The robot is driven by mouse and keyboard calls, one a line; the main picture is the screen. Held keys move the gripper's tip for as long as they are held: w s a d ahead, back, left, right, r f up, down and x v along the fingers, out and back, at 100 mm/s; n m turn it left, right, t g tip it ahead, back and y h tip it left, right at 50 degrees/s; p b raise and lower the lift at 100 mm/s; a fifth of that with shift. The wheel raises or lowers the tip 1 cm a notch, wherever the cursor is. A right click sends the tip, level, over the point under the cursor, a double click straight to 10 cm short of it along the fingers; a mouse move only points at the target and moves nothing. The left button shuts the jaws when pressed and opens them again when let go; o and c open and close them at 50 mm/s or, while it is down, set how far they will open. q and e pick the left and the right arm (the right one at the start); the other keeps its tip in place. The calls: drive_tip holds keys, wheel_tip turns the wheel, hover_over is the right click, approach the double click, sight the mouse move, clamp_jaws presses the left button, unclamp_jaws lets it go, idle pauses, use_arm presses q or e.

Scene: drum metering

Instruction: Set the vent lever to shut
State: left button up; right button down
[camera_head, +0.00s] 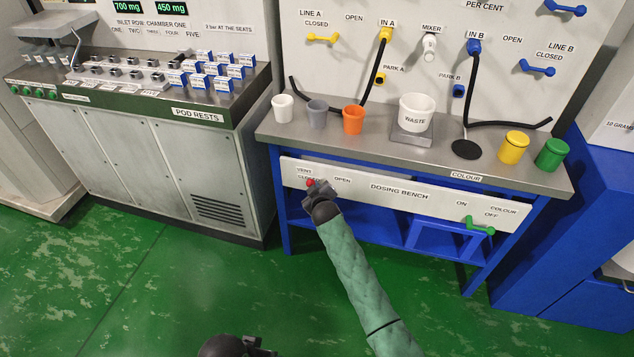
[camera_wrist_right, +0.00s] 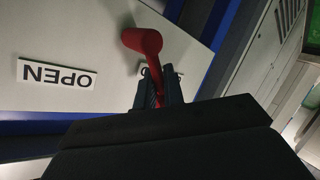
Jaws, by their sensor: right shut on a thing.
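The red vent lever (camera_head: 311,183) is on the white front panel of the dosing bench, close by the CLOSED label (camera_head: 306,177) and left of the OPEN label (camera_head: 343,180). My right gripper (camera_head: 317,190) is at the lever and hides much of it. In the right wrist view the lever's thick round red end (camera_wrist_right: 141,41) shows, and its thin arm runs down between the jaws of my right gripper (camera_wrist_right: 158,92), which are shut on it. A second label there is mostly hidden behind the jaws. My left gripper (camera_head: 258,346) is partly in view at the bottom edge; its jaws are unclear.
The bench top (camera_head: 385,160) above holds white, grey and orange cups, a waste tub (camera_head: 416,112), and yellow and green pots. A green colour lever (camera_head: 480,226) sits at the panel's right. Blue bench legs and a shelf are below. The green floor in front is clear.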

use_arm(q)
drive_tip(key=s+a+r+g+y+p, duration=0.1)
drive_tip(key=s+a+r+p, duration=0.1)
drive_tip(key=a+r+p, duration=0.3)
drive_tip(key=x, duration=0.7)
drive_tip(key=shift+w+f+n+y, duration=0.3)
drive_tip(key=shift+w+f, duration=0.05)
drive_tip(key=shift+w, duration=0.05)
use_arm(e)
drive_tip(key=shift+w+a+f+n+g+h, duration=0.1)
drive_tip(key=shift+a+f+n+g+h, duration=0.15)
drive_tip(key=shift+f+n+g+h, duration=0.5)
drive_tip(key=shift+w+a+f+n+g+h, duration=0.1)
drive_tip(key=shift+a+f+n+g+h, duration=0.25)
drive_tip(key=shift+n+h, duration=0.75)
drive_tip(key=shift+w+a+f+n+g+h, duration=0.15)
drive_tip(key=shift+f+n+g+h, duration=0.35)
drive_tip(key=shift+n+h, duration=0.4)
use_arm(q)
drive_tip(key=shift+f, duration=0.15)
use_arm(e)
drive_tip(key=shift+s+f, duration=0.1)
drive_tip(key=shift+f, duration=0.05)
drive_tip(key=c, duration=1.6)
unclamp_jaws()
drive_tip(key=shift+s, duration=0.1)
